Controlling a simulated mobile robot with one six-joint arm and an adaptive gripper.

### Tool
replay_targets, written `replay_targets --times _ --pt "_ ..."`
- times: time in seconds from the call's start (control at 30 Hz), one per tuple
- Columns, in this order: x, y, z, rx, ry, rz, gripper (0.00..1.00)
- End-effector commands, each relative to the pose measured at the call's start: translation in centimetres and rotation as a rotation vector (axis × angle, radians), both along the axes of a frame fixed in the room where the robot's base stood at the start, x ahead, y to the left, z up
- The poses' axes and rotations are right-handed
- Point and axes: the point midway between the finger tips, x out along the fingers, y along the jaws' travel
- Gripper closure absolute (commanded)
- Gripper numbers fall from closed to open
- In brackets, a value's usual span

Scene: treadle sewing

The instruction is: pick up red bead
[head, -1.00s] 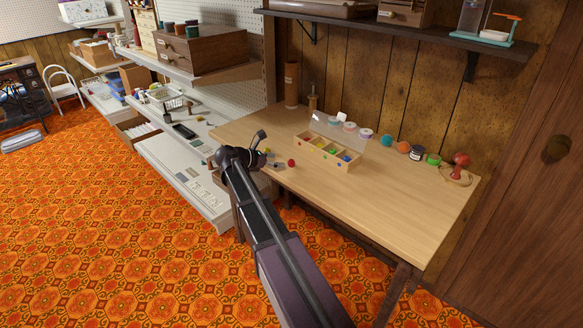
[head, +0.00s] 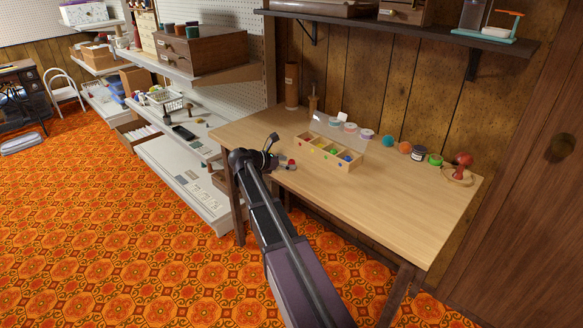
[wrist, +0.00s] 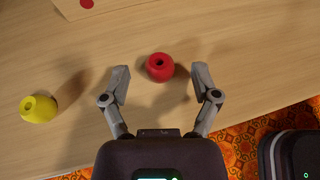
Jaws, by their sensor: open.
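The red bead (wrist: 160,67) lies on the wooden table with its hole facing up. In the wrist view it sits between the fingertips of my open gripper (wrist: 159,78), apart from both fingers. In the head view the red bead (head: 291,162) shows at the tip of my gripper (head: 283,165), near the table's front left part. A yellow bead (wrist: 38,109) lies on the table to the left of the gripper in the wrist view.
A wooden compartment box (head: 322,157) with coloured beads and a clear lid stands just behind. Several spools and jars line the table's back. The table's right front (head: 410,215) is clear.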

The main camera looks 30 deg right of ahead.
Motion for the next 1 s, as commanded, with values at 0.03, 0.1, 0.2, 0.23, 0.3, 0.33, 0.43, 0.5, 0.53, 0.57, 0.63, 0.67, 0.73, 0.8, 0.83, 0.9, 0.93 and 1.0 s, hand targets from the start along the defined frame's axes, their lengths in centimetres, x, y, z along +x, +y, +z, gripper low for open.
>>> replay_targets --times 0.03,0.1,0.2,0.23,0.3,0.33,0.43,0.5,0.53,0.57,0.63,0.67,0.73,0.8,0.83,0.9,0.93,1.0 --pt "0.08 -0.5 -0.35 0.0 0.0 -0.001 0.21" --pt "0.12 -0.87 -0.45 0.0 0.0 0.0 0.21" --pt "0.16 -1.1 -0.47 0.0 0.001 0.001 0.21" --pt "0.16 -1.12 -0.46 0.0 0.001 0.001 0.21" --pt "0.15 -1.12 -0.43 0.0 0.001 0.001 0.21" --pt "0.15 -1.12 -0.43 0.0 0.001 0.001 0.21" --pt "0.14 -1.12 -0.41 0.0 0.001 0.001 0.21" --pt "0.13 -1.12 -0.42 0.0 0.001 0.001 0.21" --pt "0.13 -1.12 -0.42 0.0 0.0 0.001 0.21" --pt "0.13 -1.12 -0.42 0.0 0.0 0.001 0.21" --pt "0.13 -1.12 -0.42 0.0 0.0 0.001 0.21" --pt "0.13 -1.12 -0.42 0.0 0.0 0.001 0.21" --pt "0.13 -1.12 -0.42 0.0 0.0 0.001 0.24" --pt "0.13 -1.12 -0.42 0.0 0.0 0.001 0.44" --pt "0.13 -1.12 -0.42 0.0 0.0 0.001 0.5" --pt "0.13 -1.12 -0.42 0.0 0.0 0.001 0.65" --pt "0.13 -1.12 -0.42 0.0 0.0 0.001 0.72" --pt "0.13 -1.12 -0.42 0.0 0.0 0.001 0.79"
